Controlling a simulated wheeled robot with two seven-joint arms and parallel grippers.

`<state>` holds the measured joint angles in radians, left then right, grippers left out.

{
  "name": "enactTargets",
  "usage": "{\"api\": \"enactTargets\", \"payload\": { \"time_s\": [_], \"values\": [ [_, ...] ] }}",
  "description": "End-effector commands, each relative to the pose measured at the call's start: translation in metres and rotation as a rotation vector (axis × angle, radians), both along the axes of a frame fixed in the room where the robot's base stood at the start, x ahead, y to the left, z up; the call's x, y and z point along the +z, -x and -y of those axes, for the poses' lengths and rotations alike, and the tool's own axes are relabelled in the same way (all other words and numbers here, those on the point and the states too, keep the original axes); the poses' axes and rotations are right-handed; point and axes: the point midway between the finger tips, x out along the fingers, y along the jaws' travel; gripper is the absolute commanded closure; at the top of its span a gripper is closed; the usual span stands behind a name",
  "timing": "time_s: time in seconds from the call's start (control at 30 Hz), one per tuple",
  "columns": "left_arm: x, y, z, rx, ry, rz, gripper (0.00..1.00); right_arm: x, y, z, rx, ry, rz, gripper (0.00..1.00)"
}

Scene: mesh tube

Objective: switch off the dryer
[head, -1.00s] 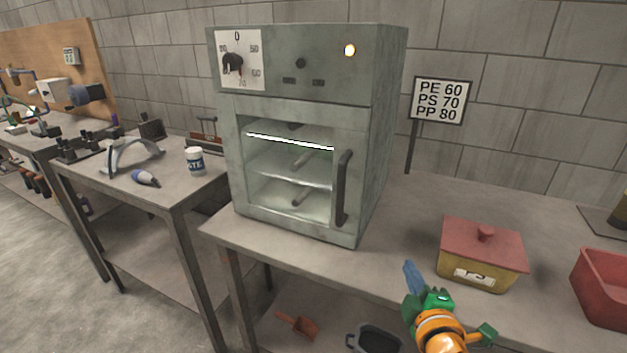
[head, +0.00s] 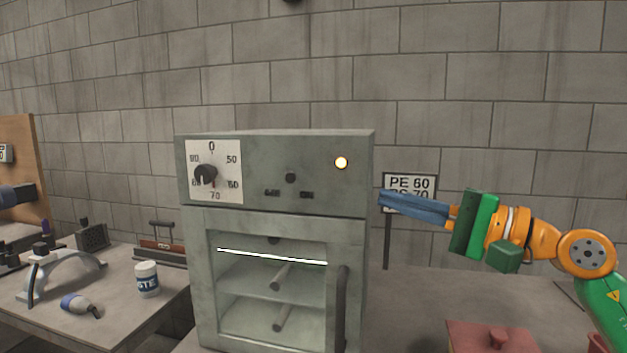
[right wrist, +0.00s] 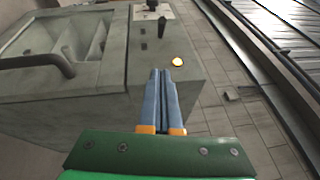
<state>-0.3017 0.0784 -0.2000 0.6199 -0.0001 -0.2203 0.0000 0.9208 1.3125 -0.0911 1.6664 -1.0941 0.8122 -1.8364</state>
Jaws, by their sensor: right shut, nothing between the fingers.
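The dryer (head: 270,185) is a grey-green metal cabinet with a glass door. The lamp also shows lit in the right wrist view (right wrist: 177,62). My right gripper (head: 382,202) is shut and empty, its blue fingers pointing left, just right of the dryer's upper part in the head view. In the right wrist view its fingertips (right wrist: 160,72) appear beside the lamp. My left gripper is not in view.
A sign on a post (head: 410,186) stands behind my right gripper. A red-lidded box (head: 492,338) sits on the bench at lower right. The dryer door handle (head: 341,308) sticks out. A white jar (head: 147,279) stands on the left table.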

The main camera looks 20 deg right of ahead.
Motion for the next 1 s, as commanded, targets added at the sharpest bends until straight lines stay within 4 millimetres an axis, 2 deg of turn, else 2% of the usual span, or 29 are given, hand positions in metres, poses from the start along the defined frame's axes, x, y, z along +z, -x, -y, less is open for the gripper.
{"api": "enactTargets", "payload": {
  "time_s": [0.2, 0.5, 0.7, 1.0],
  "values": [
    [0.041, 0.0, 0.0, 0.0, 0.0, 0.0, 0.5, 0.016, -0.031, -0.024, 0.008, -0.004, -0.002, 1.0],
    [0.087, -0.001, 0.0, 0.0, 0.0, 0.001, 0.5, 0.022, -0.08, -0.062, 0.006, 0.0, -0.002, 1.0],
    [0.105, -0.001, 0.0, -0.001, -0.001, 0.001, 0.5, 0.023, -0.084, -0.088, 0.004, -0.002, -0.003, 1.0],
    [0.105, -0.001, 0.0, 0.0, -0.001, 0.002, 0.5, 0.019, -0.085, -0.095, 0.003, -0.004, -0.001, 1.0]
  ]
}}
